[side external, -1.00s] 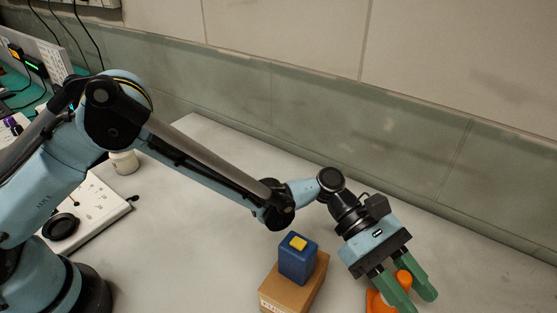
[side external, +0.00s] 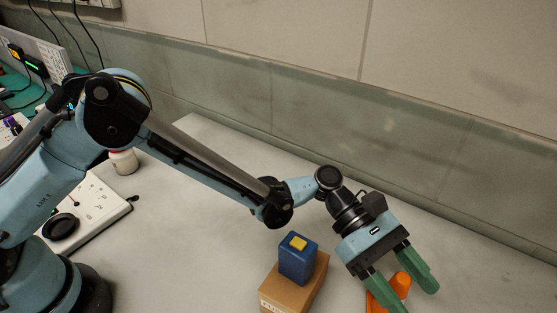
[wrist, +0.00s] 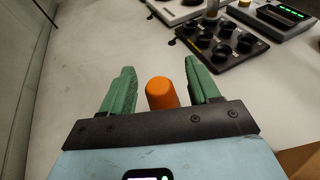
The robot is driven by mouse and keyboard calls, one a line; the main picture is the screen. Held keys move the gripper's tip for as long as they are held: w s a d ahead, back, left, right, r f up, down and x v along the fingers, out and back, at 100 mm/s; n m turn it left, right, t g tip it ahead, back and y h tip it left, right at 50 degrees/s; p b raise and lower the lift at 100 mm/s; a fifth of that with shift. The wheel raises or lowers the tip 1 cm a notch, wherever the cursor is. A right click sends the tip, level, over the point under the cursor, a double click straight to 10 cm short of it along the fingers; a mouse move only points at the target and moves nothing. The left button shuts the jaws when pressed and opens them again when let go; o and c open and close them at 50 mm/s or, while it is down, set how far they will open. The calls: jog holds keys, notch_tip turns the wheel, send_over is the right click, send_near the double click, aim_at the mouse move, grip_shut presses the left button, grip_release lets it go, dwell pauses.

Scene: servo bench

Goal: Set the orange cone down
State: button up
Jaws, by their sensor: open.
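The orange cone (side external: 400,284) is at the lower right of the side view, partly hidden behind a finger and cut by the frame's bottom edge. It appears to stand upright on the bench. In the wrist view the orange cone (wrist: 161,93) shows between the two green fingers, with a gap on each side. My gripper (side external: 408,290) is open around the cone; in the wrist view my gripper (wrist: 160,85) also shows open, its fingers apart from the cone.
A blue block with a yellow top (side external: 298,258) sits on a cardboard box (side external: 283,291) left of my gripper. A black panel with knobs (wrist: 222,45) lies ahead in the wrist view. A white bottle (side external: 124,162) stands far left. The bench by the wall is clear.

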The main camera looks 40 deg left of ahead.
jog(key=w+a+r+m+t+y, duration=0.1)
jog(key=w+a+r+t, duration=0.15)
jog(key=a, duration=0.55)
jog(key=w+a+r+m+t+y, duration=0.1)
jog(key=w+a+r+t, duration=0.2)
jog(key=a, duration=0.6)
jog(key=s+a+m+t+y, duration=0.2)
jog(key=s+a+m+y, duration=0.1)
jog(key=a, duration=0.5)
jog(key=s+a+r+m+t+y, duration=0.1)
jog(key=s+a+m+t+y, duration=0.1)
jog(key=a, duration=0.7)
jog(key=s+a+r+m+t+y, duration=0.1)
jog(key=s+a+m+t+y, duration=0.2)
jog(key=a+m+y, duration=0.3)
jog(key=s+a, duration=0.1)
jog(key=a, duration=0.2)
jog(key=shift+m+y, duration=0.3)
jog(key=shift+m, duration=0.1)
